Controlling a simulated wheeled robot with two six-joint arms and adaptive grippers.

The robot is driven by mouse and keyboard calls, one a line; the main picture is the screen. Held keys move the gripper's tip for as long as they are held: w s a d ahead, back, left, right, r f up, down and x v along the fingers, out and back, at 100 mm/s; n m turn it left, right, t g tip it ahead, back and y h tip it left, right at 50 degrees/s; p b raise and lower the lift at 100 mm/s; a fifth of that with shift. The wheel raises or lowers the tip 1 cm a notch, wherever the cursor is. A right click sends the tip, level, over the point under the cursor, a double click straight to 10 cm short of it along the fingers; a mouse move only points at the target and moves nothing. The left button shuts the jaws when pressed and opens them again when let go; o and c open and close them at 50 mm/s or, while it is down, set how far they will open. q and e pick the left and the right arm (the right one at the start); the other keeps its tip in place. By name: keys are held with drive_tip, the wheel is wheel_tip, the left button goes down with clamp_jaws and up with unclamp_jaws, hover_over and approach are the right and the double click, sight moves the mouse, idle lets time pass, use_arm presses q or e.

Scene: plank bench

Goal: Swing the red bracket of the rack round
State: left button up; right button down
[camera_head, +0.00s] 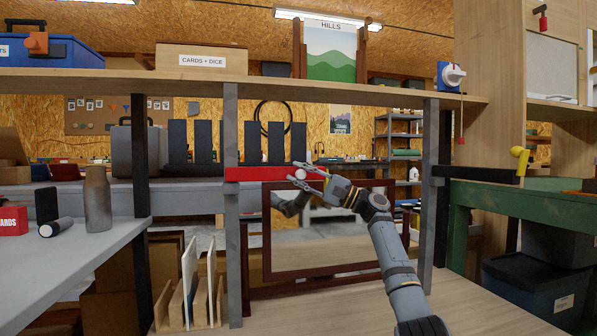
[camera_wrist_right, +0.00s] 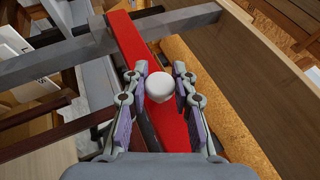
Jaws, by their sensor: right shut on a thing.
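The red bracket (camera_head: 262,174) runs level to the right from the grey left post (camera_head: 232,215) of the rack, below its plank shelf (camera_head: 270,86). A round white knob (camera_wrist_right: 160,86) sits on the bracket near its free end; the knob also shows in the head view (camera_head: 300,174). My right gripper (camera_head: 309,177) is shut on the knob, with its fingers on either side. In the right wrist view the red bracket (camera_wrist_right: 133,42) passes under the knob and between the fingers (camera_wrist_right: 160,90). My left gripper is not in view.
A framed mirror (camera_head: 330,252) stands behind my right arm and reflects part of it. A dark bracket (camera_head: 478,174) extends from the right post. A bottle (camera_head: 97,199) stands on the grey table at left. A wooden slotted holder (camera_head: 203,309) stands at lower left.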

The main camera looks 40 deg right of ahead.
drive_tip(key=shift+w+d, duration=0.15)
drive_tip(key=shift+d, duration=0.05)
drive_tip(key=shift+f, duration=0.1)
drive_tip(key=c, duration=1.1)
unclamp_jaws()
drive_tip(key=shift+o, duration=0.2)
drive_tip(key=v, duration=1.2)
drive_tip(key=shift+d, duration=0.15)
